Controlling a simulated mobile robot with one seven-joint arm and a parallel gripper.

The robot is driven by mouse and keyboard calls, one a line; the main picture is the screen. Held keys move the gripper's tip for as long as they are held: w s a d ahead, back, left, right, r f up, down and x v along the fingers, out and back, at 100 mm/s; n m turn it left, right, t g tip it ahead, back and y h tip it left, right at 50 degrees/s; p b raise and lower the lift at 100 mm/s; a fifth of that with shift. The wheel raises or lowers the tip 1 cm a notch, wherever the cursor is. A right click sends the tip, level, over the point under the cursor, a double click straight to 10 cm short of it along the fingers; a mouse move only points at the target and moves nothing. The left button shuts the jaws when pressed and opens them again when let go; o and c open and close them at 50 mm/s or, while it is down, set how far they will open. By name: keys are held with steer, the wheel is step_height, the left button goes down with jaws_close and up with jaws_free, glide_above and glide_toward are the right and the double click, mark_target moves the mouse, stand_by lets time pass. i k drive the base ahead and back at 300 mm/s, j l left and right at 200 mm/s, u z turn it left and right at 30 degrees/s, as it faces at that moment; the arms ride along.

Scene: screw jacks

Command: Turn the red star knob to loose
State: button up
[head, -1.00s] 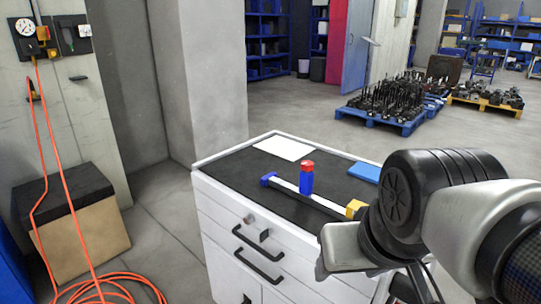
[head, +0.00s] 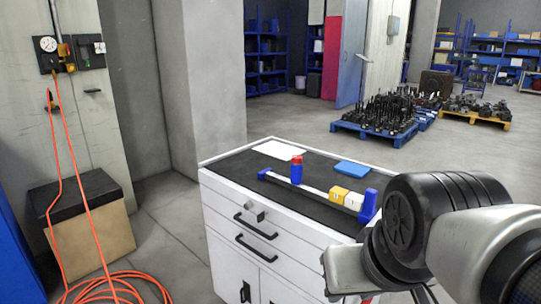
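A small red knob-like cap (head: 297,159) sits on top of a blue upright piece (head: 296,174) on the cabinet top. It is too small to tell a star shape or how tight it is. A pale bar (head: 313,190) runs beside it, with a blue left end and a blue right end block (head: 368,205). A yellow block (head: 338,195) and a white block (head: 354,201) sit towards its right end. My arm fills the lower right, in front of the cabinet's right side. My gripper's fingers do not show.
The white drawer cabinet (head: 232,206) has a black top (head: 235,168) carrying a white sheet (head: 280,149) and a blue flat item (head: 352,168). An orange hose (head: 78,200) lies at left. A loaded blue pallet (head: 372,134) stands behind on open floor.

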mark_target(296, 160)
steer(key=k+z, duration=0.1)
steer(key=z, duration=1.25)
steer(key=j+z, duration=0.1)
steer(key=j, duration=1)
steer(key=i, duration=0.05)
